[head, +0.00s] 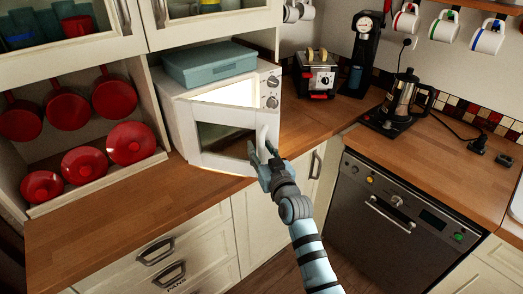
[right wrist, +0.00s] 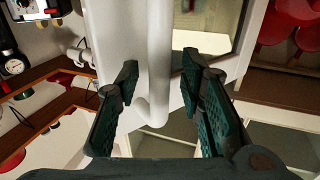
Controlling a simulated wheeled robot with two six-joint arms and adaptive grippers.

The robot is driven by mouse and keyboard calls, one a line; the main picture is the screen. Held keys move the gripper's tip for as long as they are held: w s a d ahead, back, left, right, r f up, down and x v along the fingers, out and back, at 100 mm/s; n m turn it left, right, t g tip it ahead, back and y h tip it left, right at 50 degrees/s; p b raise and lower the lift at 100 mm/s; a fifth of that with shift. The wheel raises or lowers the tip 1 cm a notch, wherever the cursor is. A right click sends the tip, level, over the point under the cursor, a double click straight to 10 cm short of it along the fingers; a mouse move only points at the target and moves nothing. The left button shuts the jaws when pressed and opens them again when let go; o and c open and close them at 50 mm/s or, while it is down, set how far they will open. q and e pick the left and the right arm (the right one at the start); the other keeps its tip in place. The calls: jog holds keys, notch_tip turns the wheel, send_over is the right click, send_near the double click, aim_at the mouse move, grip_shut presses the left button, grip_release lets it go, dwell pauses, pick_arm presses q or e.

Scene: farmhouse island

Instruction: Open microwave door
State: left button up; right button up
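The white microwave (head: 181,123) stands on the wooden counter against the wall. Its door (head: 222,162) is swung partly out, hinged on the left, and a bright lit interior (head: 232,92) shows above the door's top edge. The vertical white door handle (head: 264,134) is at the door's right edge; it also shows in the right wrist view (right wrist: 158,60). My right gripper (head: 262,155) is at the lower end of the handle. In the right wrist view its fingers (right wrist: 158,68) are apart on either side of the handle, with gaps visible. My left gripper is out of view.
A blue-grey box (head: 210,65) lies on top of the microwave. A toaster (head: 316,74) and a coffee grinder (head: 360,55) stand to the right. Red pots (head: 66,107) fill the shelf at left. The counter (head: 130,205) in front of the shelf is clear.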

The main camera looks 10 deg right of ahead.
jog(key=s+d, duration=0.1)
jog(key=s, duration=1.1)
jog(key=shift+d, duration=0.15)
